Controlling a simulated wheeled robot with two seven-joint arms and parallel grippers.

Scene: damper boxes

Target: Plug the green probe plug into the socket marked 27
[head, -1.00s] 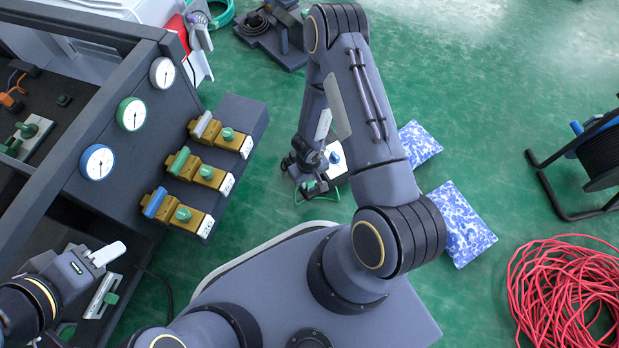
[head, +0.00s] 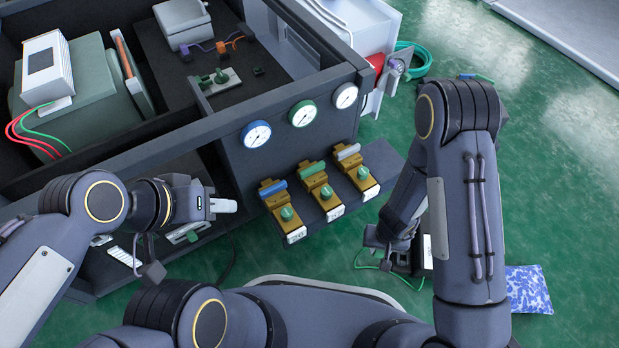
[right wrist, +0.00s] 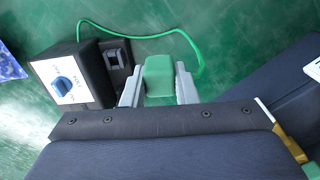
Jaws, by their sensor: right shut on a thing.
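The green probe plug (right wrist: 158,80) sits between the two grey fingers of my right gripper (right wrist: 158,72), which is shut on it. A green cable (right wrist: 190,42) runs from the plug round to a black box with a blue knob (right wrist: 68,88). In the head view my right gripper (head: 385,250) hangs low, right of the brass blocks, and the plug is hard to make out. Three brass blocks (head: 271,193) with green knobs and white end labels stand in a row; I cannot read 27 on any label. My left gripper (head: 225,206) is left of the blocks, its finger gap unclear.
Three round gauges (head: 256,134) sit on the dark cabinet wall behind the blocks. A panel with green parts (head: 222,80) lies inside the cabinet. A blue-and-white bag (head: 528,289) lies on the green floor at right. Open floor lies beyond my right arm.

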